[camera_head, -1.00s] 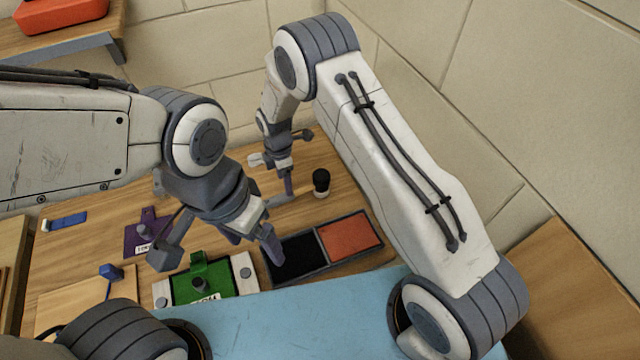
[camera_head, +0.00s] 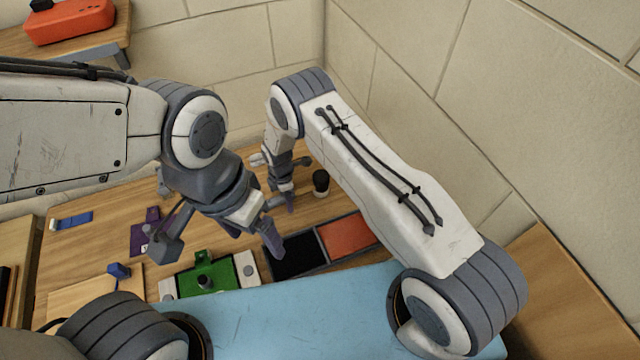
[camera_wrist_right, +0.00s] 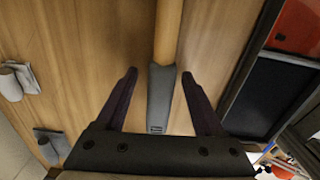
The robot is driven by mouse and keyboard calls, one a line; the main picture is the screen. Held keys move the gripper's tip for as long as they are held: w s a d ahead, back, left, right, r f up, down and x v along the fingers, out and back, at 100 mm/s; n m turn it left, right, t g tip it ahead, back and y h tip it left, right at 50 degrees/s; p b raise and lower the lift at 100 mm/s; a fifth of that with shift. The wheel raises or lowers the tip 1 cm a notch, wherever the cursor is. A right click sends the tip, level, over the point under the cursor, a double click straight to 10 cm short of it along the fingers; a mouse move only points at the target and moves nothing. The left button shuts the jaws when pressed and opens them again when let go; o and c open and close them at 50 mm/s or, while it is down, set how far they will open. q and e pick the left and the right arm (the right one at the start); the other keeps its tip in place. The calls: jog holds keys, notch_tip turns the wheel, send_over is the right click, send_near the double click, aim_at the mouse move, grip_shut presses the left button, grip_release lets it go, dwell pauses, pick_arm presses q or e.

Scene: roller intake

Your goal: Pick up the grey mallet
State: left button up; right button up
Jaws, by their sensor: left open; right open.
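The mallet's wooden handle with a grey grip (camera_wrist_right: 160,98) runs up and down through the right wrist view. Its upper end leaves the frame. In the head view a dark upright cylinder (camera_head: 320,182), which looks like the mallet's head, stands just right of my right gripper (camera_head: 287,203). My right arm hides most of the handle there. In the wrist view my right gripper (camera_wrist_right: 158,88) is open, with one finger on each side of the grey grip and gaps on both sides. My left gripper (camera_head: 256,243) is open and empty, above the table near the green tray.
A tray with a black (camera_head: 296,256) and a red compartment (camera_head: 347,237) lies in front of the mallet. A green tray (camera_head: 222,275), a purple piece (camera_head: 139,240) and blue pieces (camera_head: 72,221) lie further left. Grey fittings (camera_wrist_right: 12,83) show at the wrist view's left.

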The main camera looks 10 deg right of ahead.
grip_shut()
dwell(1.3)
